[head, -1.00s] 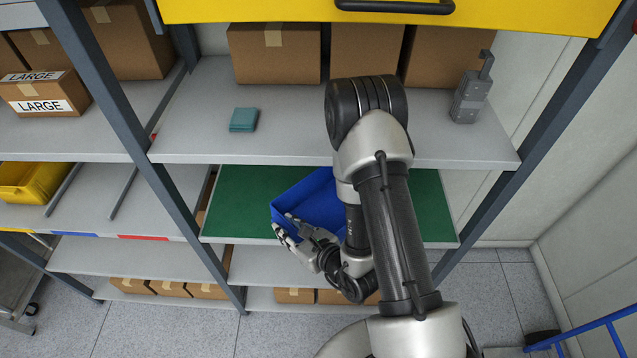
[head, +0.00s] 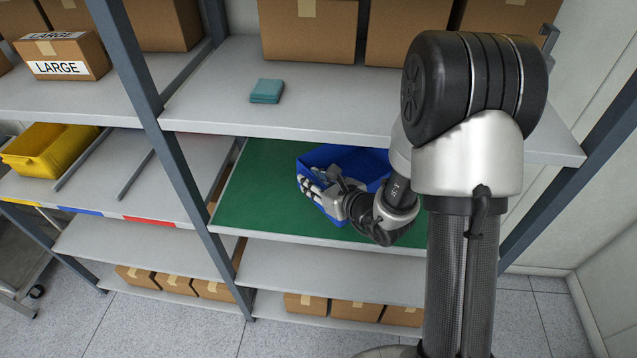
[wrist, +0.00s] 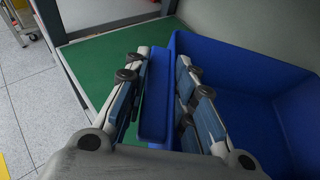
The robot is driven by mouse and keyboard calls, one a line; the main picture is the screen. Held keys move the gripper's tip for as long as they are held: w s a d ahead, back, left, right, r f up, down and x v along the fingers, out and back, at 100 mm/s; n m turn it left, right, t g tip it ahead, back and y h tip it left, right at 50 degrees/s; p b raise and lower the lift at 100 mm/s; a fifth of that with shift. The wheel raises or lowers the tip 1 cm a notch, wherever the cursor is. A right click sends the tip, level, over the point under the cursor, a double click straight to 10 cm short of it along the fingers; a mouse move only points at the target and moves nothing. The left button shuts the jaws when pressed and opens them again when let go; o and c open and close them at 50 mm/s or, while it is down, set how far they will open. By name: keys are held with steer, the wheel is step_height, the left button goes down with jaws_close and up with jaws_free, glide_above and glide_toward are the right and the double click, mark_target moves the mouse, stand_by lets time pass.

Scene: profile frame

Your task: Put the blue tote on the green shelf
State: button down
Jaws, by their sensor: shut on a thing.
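The blue tote (head: 362,158) is over the green shelf (head: 258,195), near its front edge, partly hidden behind my arm. I cannot tell whether its base rests on the green surface. My gripper (head: 320,187) is at the tote's front left side. In the wrist view, my gripper (wrist: 163,88) is shut on the tote's side wall, one finger outside and one inside. The open, empty-looking inside of the tote (wrist: 245,85) fills the right of that view. The green shelf (wrist: 92,62) shows bare to the left of the tote.
A grey shelf (head: 210,112) hangs above, with a teal folded item (head: 266,91) and cardboard boxes (head: 308,28). A slanting grey post (head: 165,150) stands left of the green shelf. A yellow bin (head: 48,150) sits further left. The green shelf's left part is clear.

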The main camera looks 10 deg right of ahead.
steer(key=w, duration=0.2)
steer(key=w+d, duration=0.1)
steer(key=w, duration=0.2)
steer(key=w+d, duration=0.1)
steer(key=w, duration=0.1)
steer(key=shift+w+d+r, duration=0.1)
steer(key=shift+w+d, duration=0.05)
step_height(320, 180, down, 2)
steer(key=shift+f+b, duration=0.2)
steer(key=shift+b, duration=0.25)
steer(key=shift+w+f+b, duration=0.15)
steer(key=shift+f+b, duration=0.25)
steer(key=shift+f, duration=0.8)
steer(key=shift+w+f+b, duration=0.1)
steer(key=shift+f+b, duration=0.25)
steer(key=shift+f, duration=0.8)
steer(key=c, duration=1.3)
jaws_free()
steer(key=shift+s, duration=0.1)
steer(key=shift+c, duration=0.2)
steer(key=shift+d, duration=0.1)
